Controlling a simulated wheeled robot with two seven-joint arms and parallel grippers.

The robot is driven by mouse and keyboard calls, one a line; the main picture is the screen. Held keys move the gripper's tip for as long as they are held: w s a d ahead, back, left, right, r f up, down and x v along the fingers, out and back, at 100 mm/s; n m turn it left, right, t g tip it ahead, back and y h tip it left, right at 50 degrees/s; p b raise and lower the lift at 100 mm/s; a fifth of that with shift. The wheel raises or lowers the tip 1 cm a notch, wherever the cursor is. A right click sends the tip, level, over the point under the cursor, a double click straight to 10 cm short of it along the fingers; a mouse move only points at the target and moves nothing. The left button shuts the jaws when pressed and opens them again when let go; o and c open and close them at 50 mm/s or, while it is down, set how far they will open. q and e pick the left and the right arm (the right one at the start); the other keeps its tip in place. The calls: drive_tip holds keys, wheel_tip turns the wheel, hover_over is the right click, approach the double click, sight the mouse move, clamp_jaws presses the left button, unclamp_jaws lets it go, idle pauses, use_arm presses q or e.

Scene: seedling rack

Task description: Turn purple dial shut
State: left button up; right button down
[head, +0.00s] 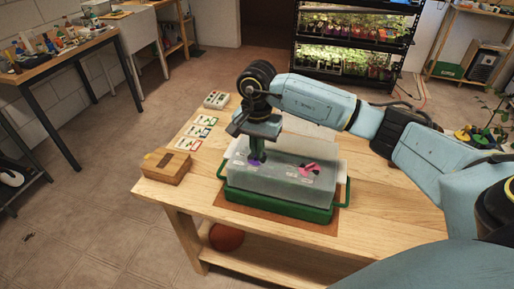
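The purple dial (253,163) is on the top left part of a cloudy, see-through lid (282,183) over a green tray (275,207) on the wooden table. My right gripper (256,157) points down right at the purple dial and covers part of it. The fingers look close to or touching the dial, but they are too small to tell whether they are shut on it. A pink dial (309,169) is on the right part of the same lid, with pale labels near both dials. My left gripper is not in view.
A wooden box (167,167) stands on the table's left corner. Several small cards (196,132) and a grey pack (216,100) lie behind it. The table's right part is clear. A lit plant rack (350,52) stands at the back.

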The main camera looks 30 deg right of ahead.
drive_tip(key=m, duration=0.5)
drive_tip(key=shift+b, duration=0.35)
drive_tip(key=m, duration=0.4)
drive_tip(key=shift+m, duration=0.3)
drive_tip(key=m, duration=0.3)
drive_tip(key=shift+m, duration=2.1)
drive_tip(key=c, duration=1.6)
unclamp_jaws()
